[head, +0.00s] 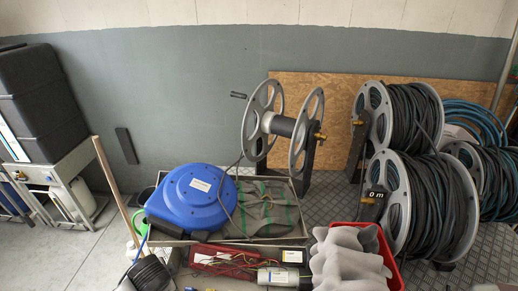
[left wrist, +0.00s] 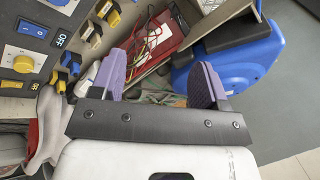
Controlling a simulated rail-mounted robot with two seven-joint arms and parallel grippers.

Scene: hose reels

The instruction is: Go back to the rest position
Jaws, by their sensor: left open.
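My left gripper (left wrist: 157,78) shows in the left wrist view. Its two purple fingers stand wide apart, and nothing is held between them. Beyond the fingers are a red tray (left wrist: 158,42) with wires and a blue hose reel (left wrist: 245,55). A panel with switches and knobs (left wrist: 30,58) is to the left of the fingers. I cannot make out either gripper in the head view. My right gripper is not seen in any view.
In the head view, the blue reel (head: 192,198) lies at a metal tray's edge. An empty reel (head: 262,125) stands behind. Black hose reels (head: 430,205) fill the right. A red crate (head: 388,255) holds grey wavy material. Open floor (head: 75,255) is at left.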

